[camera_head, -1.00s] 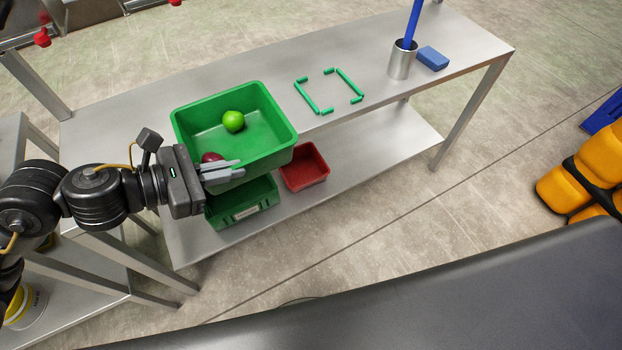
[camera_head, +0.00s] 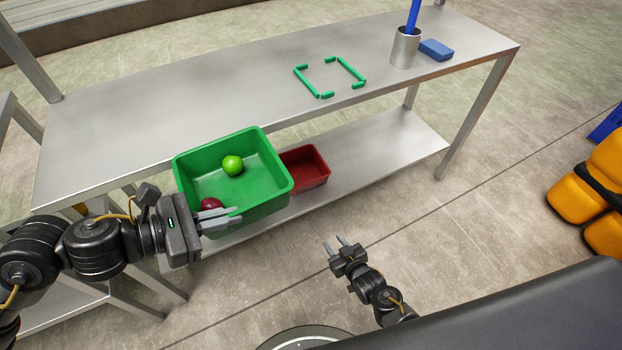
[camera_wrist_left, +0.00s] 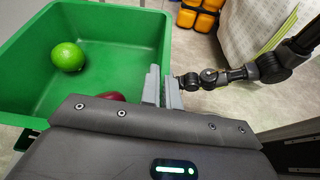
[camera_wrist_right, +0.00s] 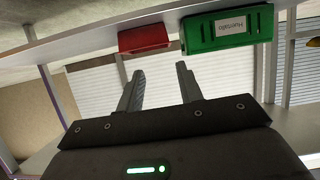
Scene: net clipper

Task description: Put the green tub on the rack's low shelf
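The green tub (camera_head: 270,190) holds a green lime (camera_head: 233,165) and a dark red fruit (camera_head: 211,204). It hangs level in front of the rack's long edge, clear of the top. My left gripper (camera_head: 218,218) is shut on its near wall; the left wrist view shows the wall between the fingers (camera_wrist_left: 162,88). The rack's low shelf (camera_head: 385,148) lies behind and below the tub, partly hidden by it. My right gripper (camera_head: 336,247) is open and empty in front of the rack, right of the tub.
A red bin (camera_head: 308,168) stands on the low shelf, partly behind the tub. The shelf's right part is bare. Green strips (camera_head: 350,70), a metal cup (camera_head: 404,48) and a blue block (camera_head: 436,50) are on top.

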